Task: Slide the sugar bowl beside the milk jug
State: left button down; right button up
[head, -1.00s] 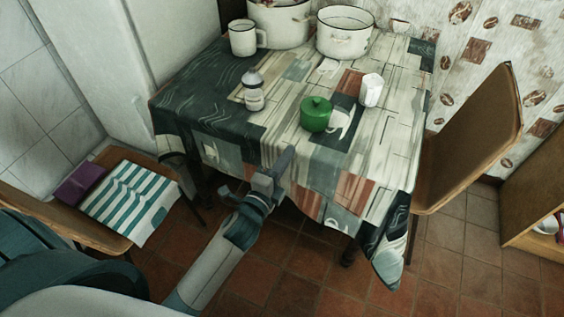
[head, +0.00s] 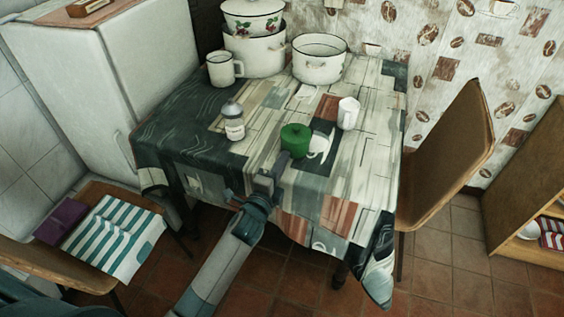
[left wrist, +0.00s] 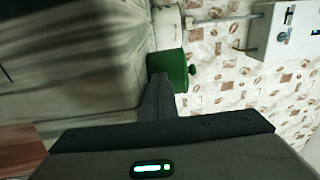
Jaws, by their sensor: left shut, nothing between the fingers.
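The sugar bowl (head: 295,141) is green with a knobbed lid and stands upright near the middle of the table. The white milk jug (head: 348,113) stands behind it to the right, with a clear gap between them. My left gripper (head: 281,163) is shut and empty, low at the near left side of the bowl. In the left wrist view its fingers (left wrist: 157,97) reach toward the green bowl (left wrist: 165,64), close to or touching it; I cannot tell which. My right gripper is not in view.
A grey-topped shaker (head: 233,122) stands left of the bowl. A white mug (head: 223,69), a stack of enamel pots (head: 254,55) and an open pot (head: 319,62) are at the back. The patterned cloth (head: 345,180) is clear right of the bowl.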

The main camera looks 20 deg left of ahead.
pick_arm(q)
jog(key=shift+w, duration=0.3)
jog(key=shift+w+d, duration=0.1)
jog(key=shift+w, duration=1.45)
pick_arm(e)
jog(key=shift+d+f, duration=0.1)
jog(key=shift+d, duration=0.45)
pick_arm(q)
jog(key=shift+s, duration=0.1)
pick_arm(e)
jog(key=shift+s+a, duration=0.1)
